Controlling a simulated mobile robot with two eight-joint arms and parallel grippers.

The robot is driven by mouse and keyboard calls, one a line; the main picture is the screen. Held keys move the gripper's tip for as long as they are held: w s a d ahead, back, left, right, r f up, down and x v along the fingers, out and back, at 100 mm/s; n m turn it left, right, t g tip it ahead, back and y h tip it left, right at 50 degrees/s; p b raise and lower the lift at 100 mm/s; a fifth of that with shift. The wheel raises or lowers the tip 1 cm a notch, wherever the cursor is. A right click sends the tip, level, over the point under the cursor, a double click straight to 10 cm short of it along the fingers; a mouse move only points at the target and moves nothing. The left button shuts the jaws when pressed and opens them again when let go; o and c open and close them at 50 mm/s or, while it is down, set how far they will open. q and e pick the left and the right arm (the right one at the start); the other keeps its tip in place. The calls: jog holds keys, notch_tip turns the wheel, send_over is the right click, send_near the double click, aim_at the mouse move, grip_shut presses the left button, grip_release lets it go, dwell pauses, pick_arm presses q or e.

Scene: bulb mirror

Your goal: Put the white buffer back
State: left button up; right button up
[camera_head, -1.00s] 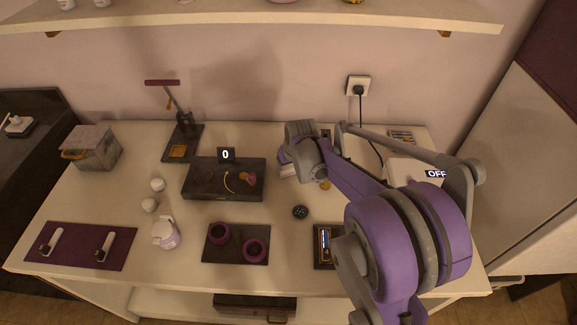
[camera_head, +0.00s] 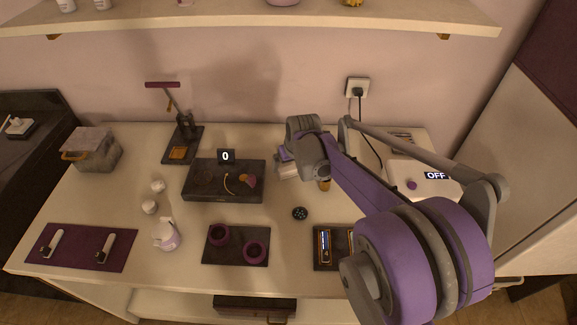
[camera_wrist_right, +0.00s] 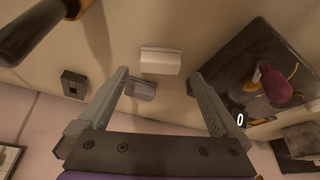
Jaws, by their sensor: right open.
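The white buffer appears to be the white block (camera_wrist_right: 161,60) lying on the table, just beyond my right fingertips in the right wrist view. A grey block (camera_wrist_right: 141,89) lies close by, next to one finger. In the head view the white block (camera_head: 288,171) is partly hidden beside my right wrist, right of the dark box. My right gripper (camera_wrist_right: 160,80) is open and empty, with its fingers spread on either side of the blocks' area. Its fingertips are hidden in the head view. My left gripper is in neither view.
A dark box (camera_head: 210,194) with gold and purple pieces stands left of the blocks. A small amber jar (camera_head: 324,186) and a round black item (camera_head: 300,213) are nearby. A dark tray (camera_head: 222,259) holds two purple rings. The table between is clear.

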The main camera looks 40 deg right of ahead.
jog(key=p+v, duration=0.1)
jog(key=v, duration=0.8)
jog(key=s+a+f+n, duration=0.1)
jog(key=s+a+f, duration=0.1)
jog(key=s+a, duration=0.3)
jog(key=s+a+f+n+y, duration=0.1)
jog(key=s+a+f, duration=0.2)
jog(key=s+a, duration=0.3)
jog(key=s+a+f+n, duration=0.1)
jog(key=s+a+f, duration=0.2)
jog(key=s+a, duration=0.3)
jog(key=shift+s+a+n+t, duration=0.25)
jog(key=shift+a+n+t, duration=0.05)
jog(key=shift+a, duration=0.7)
jog(key=shift+s+a+f, duration=0.2)
jog(key=shift+s+f, duration=0.1)
jog(key=shift+s, duration=0.05)
jog(key=shift+d, duration=0.1)
